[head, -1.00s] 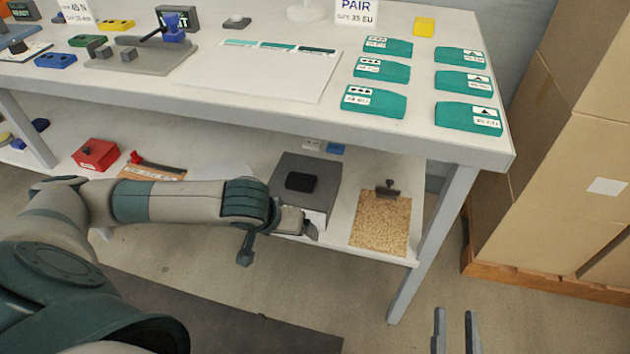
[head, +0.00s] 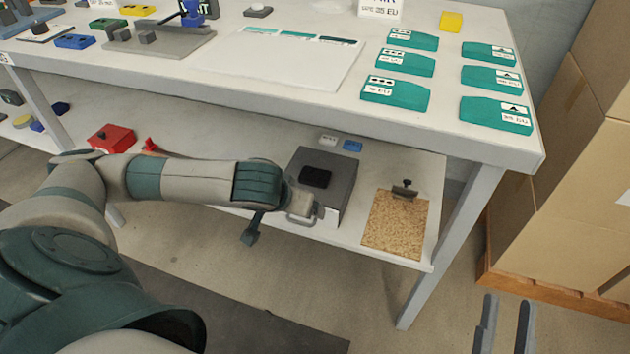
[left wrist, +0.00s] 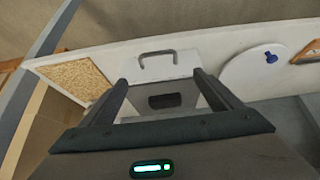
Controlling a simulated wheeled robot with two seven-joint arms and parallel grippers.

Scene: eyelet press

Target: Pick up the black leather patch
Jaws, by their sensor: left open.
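The black leather patch (head: 315,176) appears as a small dark rectangle on top of a grey box (head: 343,165) on the lower shelf. In the left wrist view, a dark patch (left wrist: 165,101) shows between the fingers, beyond the gripper. My left gripper (left wrist: 161,78) is open and empty. In the head view, its hand is at the front of the box, beside the patch and apart from it; its fingers are hard to make out there. My right gripper (head: 508,300) is at the bottom right, open and empty, away from the shelf.
The box's white front has a grey handle (left wrist: 157,54). A cork board with a clip (head: 395,225) lies right of the box, and a red box (head: 111,139) stands to the left. The tabletop (head: 440,135) overhangs the shelf. Cartons (head: 570,200) stand at the right.

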